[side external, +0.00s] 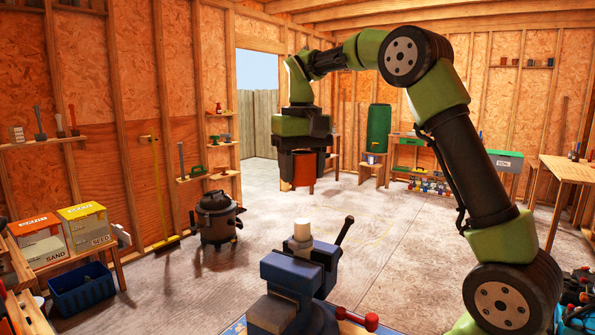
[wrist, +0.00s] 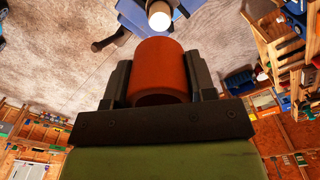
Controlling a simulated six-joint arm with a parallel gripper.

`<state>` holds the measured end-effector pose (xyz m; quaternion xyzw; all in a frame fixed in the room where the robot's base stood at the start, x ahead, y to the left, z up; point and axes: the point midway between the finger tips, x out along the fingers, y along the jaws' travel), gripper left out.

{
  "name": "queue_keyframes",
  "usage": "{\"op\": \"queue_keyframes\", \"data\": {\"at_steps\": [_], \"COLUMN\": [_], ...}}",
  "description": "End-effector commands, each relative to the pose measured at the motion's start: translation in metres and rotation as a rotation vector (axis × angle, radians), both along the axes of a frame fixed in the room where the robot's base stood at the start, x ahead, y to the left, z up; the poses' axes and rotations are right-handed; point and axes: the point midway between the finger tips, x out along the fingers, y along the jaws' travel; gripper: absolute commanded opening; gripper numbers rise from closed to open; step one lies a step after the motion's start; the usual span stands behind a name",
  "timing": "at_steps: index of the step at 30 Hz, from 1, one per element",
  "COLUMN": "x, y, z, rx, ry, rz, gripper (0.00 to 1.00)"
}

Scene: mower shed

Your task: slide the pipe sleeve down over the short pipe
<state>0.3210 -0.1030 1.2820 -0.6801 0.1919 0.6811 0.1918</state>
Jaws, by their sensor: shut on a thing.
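The pipe sleeve (wrist: 163,68) is a short orange-red tube. My gripper (side external: 302,180) is shut on it, with a dark finger on each side in the wrist view (wrist: 160,80). In the side view the sleeve (side external: 304,168) shows partly between the fingers, the rest hidden by them. The short pipe (side external: 302,229) is pale and stands upright, held in a blue vise (side external: 290,272). The sleeve hangs above the pipe's height, clearly apart from it. In the wrist view the pipe's round white top (wrist: 159,17) shows beyond the sleeve's far end.
The vise's dark handle (side external: 345,231) sticks up to the right of the pipe. A red-ended bar (side external: 357,319) lies at the front. A shop vacuum (side external: 217,222) and boxes (side external: 87,222) stand at the left. The air between sleeve and pipe looks clear.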

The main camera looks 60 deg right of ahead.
Motion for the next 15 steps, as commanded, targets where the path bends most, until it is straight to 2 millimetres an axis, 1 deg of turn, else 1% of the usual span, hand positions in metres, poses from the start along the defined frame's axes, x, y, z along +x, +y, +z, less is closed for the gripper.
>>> {"op": "queue_keyframes", "data": {"at_steps": [5,15], "x": [-0.001,-0.001], "y": [0.001,0.001], "z": [-0.006,-0.038], "rx": [0.000,0.001], "ry": [0.002,0.004], "rz": [0.002,0.001], "gripper": [0.28,0.28]}}
